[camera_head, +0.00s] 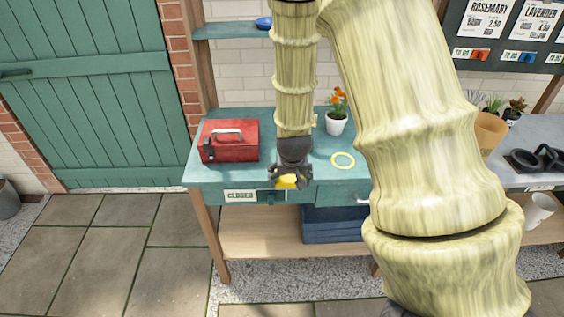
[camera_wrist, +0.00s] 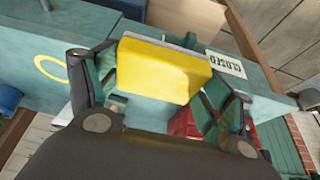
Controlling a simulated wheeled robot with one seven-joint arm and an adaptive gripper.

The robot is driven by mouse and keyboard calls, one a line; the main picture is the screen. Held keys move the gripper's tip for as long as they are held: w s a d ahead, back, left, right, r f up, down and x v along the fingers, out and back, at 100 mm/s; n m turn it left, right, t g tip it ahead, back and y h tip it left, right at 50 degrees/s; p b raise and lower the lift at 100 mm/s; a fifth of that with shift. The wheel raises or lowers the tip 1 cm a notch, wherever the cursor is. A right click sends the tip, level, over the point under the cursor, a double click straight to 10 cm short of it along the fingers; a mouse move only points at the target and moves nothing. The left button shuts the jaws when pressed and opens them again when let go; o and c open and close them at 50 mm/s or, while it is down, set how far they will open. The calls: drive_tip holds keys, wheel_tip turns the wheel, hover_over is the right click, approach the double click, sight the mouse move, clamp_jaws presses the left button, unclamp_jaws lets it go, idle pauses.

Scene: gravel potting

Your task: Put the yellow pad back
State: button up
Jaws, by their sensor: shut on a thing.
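The yellow pad (camera_head: 287,181) is between the fingers of my gripper (camera_head: 290,176), at the front edge of the teal table. In the wrist view the pad (camera_wrist: 162,70) is a flat yellow block with a pale grey edge, with a finger of my gripper (camera_wrist: 158,90) on each side. My gripper is shut on it. A yellow ring outline (camera_head: 343,160) is marked on the tabletop to the right of my gripper. The ring also shows in the wrist view (camera_wrist: 50,72). Whether the pad touches the table cannot be told.
The teal table (camera_head: 265,127) carries a red toolbox (camera_head: 229,140) at left and a potted orange flower (camera_head: 337,118) behind the ring. A CLOSED sign (camera_head: 240,196) is on its front. A blue crate (camera_head: 330,224) sits below. The tabletop between toolbox and arm is clear.

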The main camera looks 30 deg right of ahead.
drive_tip(key=w+d+p, duration=0.1)
drive_tip(key=w, duration=0.2)
drive_tip(key=w+d+p, duration=0.1)
drive_tip(key=w, duration=0.2)
drive_tip(key=w+d+f+p, duration=0.1)
drive_tip(key=w+d, duration=0.1)
drive_tip(key=w, duration=0.2)
drive_tip(key=shift+w, duration=0.1)
drive_tip(key=shift+f+p, duration=1.1)
drive_tip(key=shift+f, duration=0.65)
drive_tip(key=shift+f, duration=0.15)
drive_tip(key=o, duration=0.9)
drive_tip(key=shift+o, duration=0.2)
drive_tip(key=shift+r, duration=0.25)
